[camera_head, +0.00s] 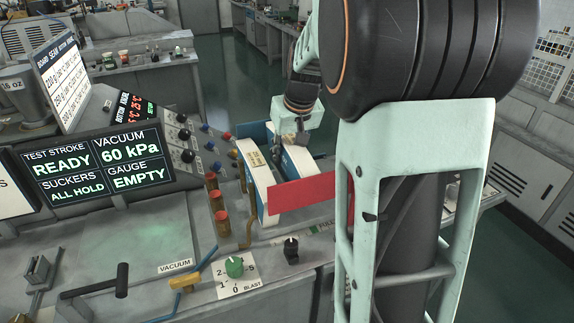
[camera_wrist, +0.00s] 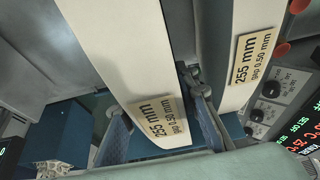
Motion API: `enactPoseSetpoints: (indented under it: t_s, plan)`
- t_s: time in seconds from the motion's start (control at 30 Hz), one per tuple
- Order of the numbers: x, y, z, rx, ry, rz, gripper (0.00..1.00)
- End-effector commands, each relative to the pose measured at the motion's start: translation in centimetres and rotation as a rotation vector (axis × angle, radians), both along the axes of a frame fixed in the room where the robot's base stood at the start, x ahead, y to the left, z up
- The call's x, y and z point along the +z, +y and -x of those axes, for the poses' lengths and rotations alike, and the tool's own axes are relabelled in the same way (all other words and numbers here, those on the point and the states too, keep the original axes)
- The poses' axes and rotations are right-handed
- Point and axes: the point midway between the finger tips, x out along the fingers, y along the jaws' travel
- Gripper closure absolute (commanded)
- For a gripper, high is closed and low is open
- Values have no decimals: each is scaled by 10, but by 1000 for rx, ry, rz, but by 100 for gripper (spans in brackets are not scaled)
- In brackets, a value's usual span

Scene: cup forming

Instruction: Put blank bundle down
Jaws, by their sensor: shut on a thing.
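I cannot tell whether the bundle touches a support below.
A red plate (camera_head: 298,193) stands across the front of the guides. Red-capped posts (camera_head: 221,222) and a control screen (camera_head: 95,163) reading "GAUGE EMPTY" are to the left. A green knob (camera_head: 235,267) is in front. A separate blue block (camera_wrist: 62,132) shows in the wrist view.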

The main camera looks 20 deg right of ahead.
Motion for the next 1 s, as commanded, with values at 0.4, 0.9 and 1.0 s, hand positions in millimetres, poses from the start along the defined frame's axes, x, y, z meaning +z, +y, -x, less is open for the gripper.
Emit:
enactPoseSetpoints:
  t_s: [0.4,0.9,1.0]
  plan:
    - [-33,0,-1,0,-4,1,100]
    - [-37,0,0,-1,1,0,54]
    - [-37,0,1,-1,1,0,54]
